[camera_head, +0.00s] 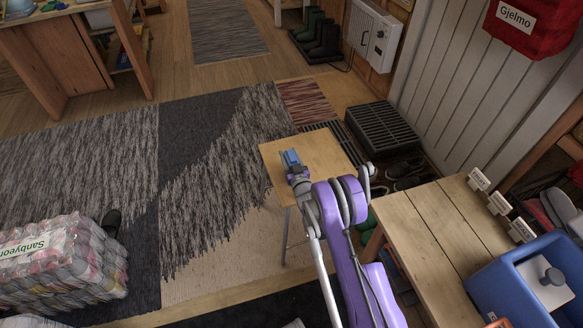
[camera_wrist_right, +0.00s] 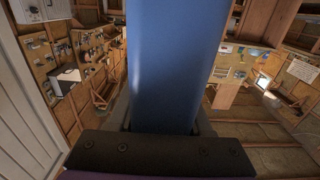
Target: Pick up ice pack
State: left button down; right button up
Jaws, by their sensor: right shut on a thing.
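The ice pack is a smooth blue block (camera_head: 290,157) at the tip of my right gripper (camera_head: 294,168) in the head view, seen over the small wooden table (camera_head: 326,152). I cannot tell whether it touches the tabletop. In the right wrist view the blue ice pack (camera_wrist_right: 166,65) fills the middle, standing up between my fingers. My right gripper is shut on it; the fingers are mostly hidden behind the dark gripper body. My left gripper is not in view.
A wooden bench (camera_head: 440,230) with a blue cooler box (camera_head: 500,290) stands at the right. A black crate (camera_head: 382,128) and shoes lie by the white wall. A wrapped bottle pack (camera_head: 60,270) sits on the left. The rug (camera_head: 100,160) between is mostly clear.

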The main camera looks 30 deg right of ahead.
grip_shut()
jog(key=shift+r, duration=0.1)
